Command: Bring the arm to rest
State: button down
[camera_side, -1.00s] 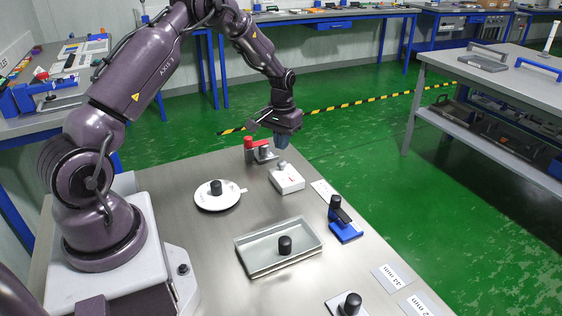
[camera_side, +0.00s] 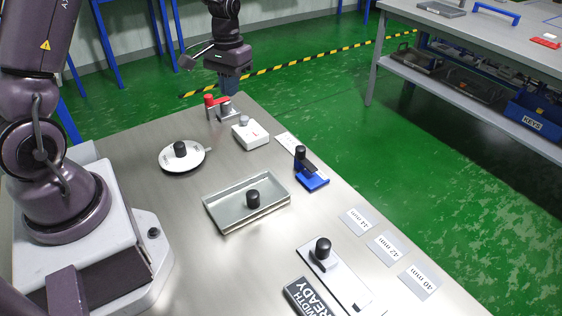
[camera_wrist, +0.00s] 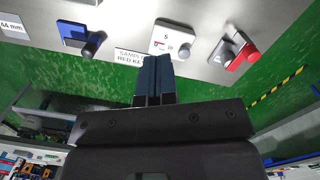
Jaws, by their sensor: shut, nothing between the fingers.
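My gripper (camera_side: 228,88) hangs in the air at the far end of the table, just beyond the red-handled clamp (camera_side: 218,107). Its blue fingers point down, and nothing shows between them. In the wrist view my gripper (camera_wrist: 153,62) has its two dark blue fingers pressed together and empty. Beyond the fingertips there are a white box (camera_wrist: 171,38) with a grey knob and a label (camera_wrist: 130,56). I see no contact between the fingers and any object.
A round white dial (camera_side: 168,160), a grey tray (camera_side: 215,217) with a black knob, a blue stand (camera_side: 314,184) and a white slide plate (camera_side: 345,284) occupy the table. Width cards (camera_side: 385,249) lie along its right edge. Green floor surrounds the table; a workbench (camera_side: 450,40) stands at right.

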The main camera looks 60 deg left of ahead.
jog(key=s+d+r+m+t, duration=0.5)
jog(key=s+d+r+t, duration=0.1)
jog(key=s+d+r, duration=1)
jog(key=shift+v, duration=0.75)
jog(key=c, duration=1.8)
grip_release()
jog(key=shift+w+d+r, duration=0.1)
jog(key=shift+w+d, duration=0.05)
jog(key=shift+c, duration=0.2)
